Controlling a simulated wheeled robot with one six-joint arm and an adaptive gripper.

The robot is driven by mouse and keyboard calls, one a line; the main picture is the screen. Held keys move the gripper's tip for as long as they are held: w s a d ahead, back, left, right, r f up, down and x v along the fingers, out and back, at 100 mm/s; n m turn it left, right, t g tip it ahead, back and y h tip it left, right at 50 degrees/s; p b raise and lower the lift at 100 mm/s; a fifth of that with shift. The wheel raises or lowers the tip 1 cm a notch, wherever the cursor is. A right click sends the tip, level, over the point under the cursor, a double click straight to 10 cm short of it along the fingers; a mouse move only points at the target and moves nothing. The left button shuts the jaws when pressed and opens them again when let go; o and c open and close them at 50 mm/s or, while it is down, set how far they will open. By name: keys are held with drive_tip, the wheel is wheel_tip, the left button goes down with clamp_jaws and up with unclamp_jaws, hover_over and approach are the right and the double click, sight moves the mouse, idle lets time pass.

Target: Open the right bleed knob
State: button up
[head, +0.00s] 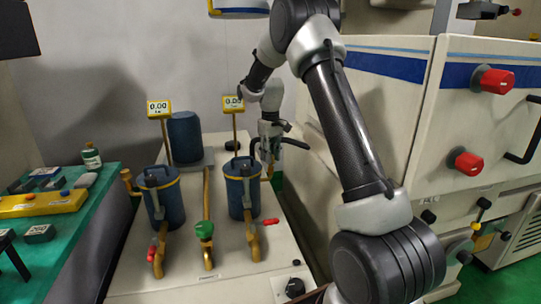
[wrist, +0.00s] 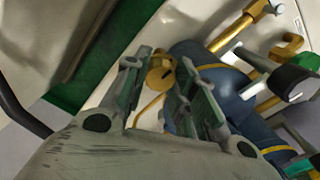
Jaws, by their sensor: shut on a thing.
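The right blue filter canister (head: 238,192) stands on the pale cabinet, with brass pipes and a red-handled valve (head: 268,222) in front. My gripper (head: 268,160) is at its right side, reaching down from above. In the wrist view a round brass knob (wrist: 159,73) sits between the fingertips of my gripper (wrist: 163,82), next to the blue canister (wrist: 205,58). The fingers are closed on the knob from both sides. In the head view my gripper and the canister mostly hide this knob.
The left blue canister (head: 163,198) has a brass knob (head: 127,177) on its left side. Two yellow displays, left (head: 158,107) and right (head: 233,103), read 0.00. A green valve knob (head: 204,229) stands between the canisters. A white machine with red knobs (head: 492,80) bounds the right.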

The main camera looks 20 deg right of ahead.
idle(0.5)
drive_tip(key=o, duration=1.1)
drive_tip(key=shift+c, duration=0.2)
drive_tip(key=shift+r, duration=0.1)
wheel_tip(320, 180, up, 12)
drive_tip(key=shift+w, duration=0.1)
